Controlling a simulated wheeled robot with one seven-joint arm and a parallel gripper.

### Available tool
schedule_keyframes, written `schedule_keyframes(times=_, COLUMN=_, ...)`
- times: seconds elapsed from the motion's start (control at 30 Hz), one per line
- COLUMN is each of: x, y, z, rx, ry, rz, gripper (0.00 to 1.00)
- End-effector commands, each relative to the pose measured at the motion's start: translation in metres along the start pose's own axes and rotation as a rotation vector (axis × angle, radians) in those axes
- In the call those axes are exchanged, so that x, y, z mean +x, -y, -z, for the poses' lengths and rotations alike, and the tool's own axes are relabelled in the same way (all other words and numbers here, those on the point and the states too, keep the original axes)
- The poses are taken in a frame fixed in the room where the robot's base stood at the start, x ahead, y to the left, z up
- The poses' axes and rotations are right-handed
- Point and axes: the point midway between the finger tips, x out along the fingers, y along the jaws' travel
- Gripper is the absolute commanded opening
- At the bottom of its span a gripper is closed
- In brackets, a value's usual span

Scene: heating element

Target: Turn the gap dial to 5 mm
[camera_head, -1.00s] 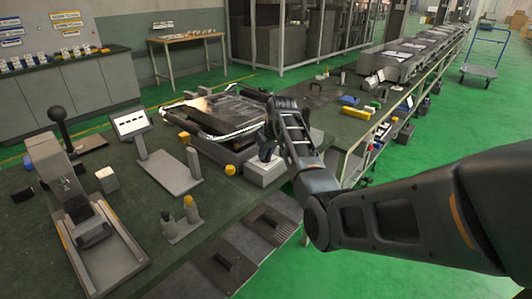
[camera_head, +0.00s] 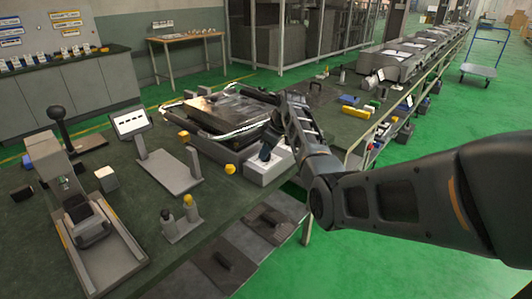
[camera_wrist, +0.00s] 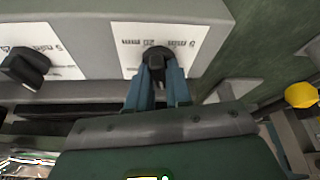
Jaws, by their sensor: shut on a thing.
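A pale grey control box (camera_head: 268,170) stands at the table's right edge, beside the heating unit. In the wrist view the box (camera_wrist: 200,12) has two black dials on white label plates. My gripper (camera_wrist: 157,76) is shut on the right-hand black dial (camera_wrist: 157,55), one finger on each side of it. Its plate (camera_wrist: 131,57) has small print that seems to include 20 mm. The other dial (camera_wrist: 25,67) sits at the left and is free. In the head view my gripper (camera_head: 267,152) reaches down to the box and hides the dial. The dial's exact pointer setting is not clear.
The heating unit (camera_head: 230,112) with a dark top lies behind the box. A yellow knob (camera_head: 230,169) shows to its left. A grey stand (camera_head: 170,170) and a press (camera_head: 95,235) are further left.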

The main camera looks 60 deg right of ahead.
Motion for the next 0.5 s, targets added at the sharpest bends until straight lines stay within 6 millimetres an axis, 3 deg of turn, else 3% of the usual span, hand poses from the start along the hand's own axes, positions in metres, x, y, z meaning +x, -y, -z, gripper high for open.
schedule_keyframes(times=0.5, x=0.0027, y=-0.0029, z=0.0004, rx=-0.453, ry=-0.001, rz=0.185, gripper=0.00)
